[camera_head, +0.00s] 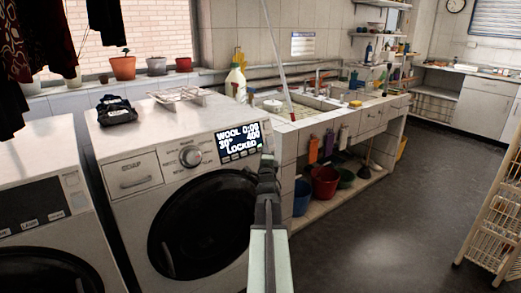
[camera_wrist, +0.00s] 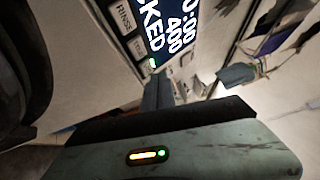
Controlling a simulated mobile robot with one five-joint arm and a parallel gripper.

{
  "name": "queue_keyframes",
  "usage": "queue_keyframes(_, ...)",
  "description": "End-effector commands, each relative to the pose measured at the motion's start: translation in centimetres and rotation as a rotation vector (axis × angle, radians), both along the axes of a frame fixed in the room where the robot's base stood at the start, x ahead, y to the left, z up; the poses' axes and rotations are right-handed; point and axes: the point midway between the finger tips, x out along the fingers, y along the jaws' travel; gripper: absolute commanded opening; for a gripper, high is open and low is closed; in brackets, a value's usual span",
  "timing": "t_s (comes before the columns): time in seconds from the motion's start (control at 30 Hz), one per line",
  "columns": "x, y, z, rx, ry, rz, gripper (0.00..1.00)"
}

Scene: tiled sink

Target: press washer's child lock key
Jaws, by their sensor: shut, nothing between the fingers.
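The white washer (camera_head: 135,205) has a round dial and a dark door. Its display (camera_head: 237,140) reads "WOOL 0:00", "30°", "400" and "LOCKED"; part of it also shows in the wrist view (camera_wrist: 172,25). A row of keys runs along the display's lower edge. In the wrist view one key (camera_wrist: 125,16) reads "RINSE", and a small green light (camera_wrist: 153,62) glows at the row's end by my fingertips. My gripper (camera_head: 267,160) is shut and empty at the panel's right end; its fingers also show in the wrist view (camera_wrist: 158,82). I cannot tell whether they touch a key.
A second machine (camera_head: 40,225) stands at the left. A wire rack (camera_head: 180,95) and a dark bundle (camera_head: 116,110) lie on the washer's top. The tiled sink counter (camera_head: 330,115) adjoins the right, with buckets (camera_head: 325,182) below.

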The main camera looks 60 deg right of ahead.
Motion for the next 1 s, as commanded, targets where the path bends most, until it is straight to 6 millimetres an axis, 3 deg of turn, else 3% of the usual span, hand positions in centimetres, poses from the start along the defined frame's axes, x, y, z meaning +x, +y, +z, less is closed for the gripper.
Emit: queue_keyframes(1.0,0.98,-0.15,-0.27,0.000,0.000,0.002,0.00)
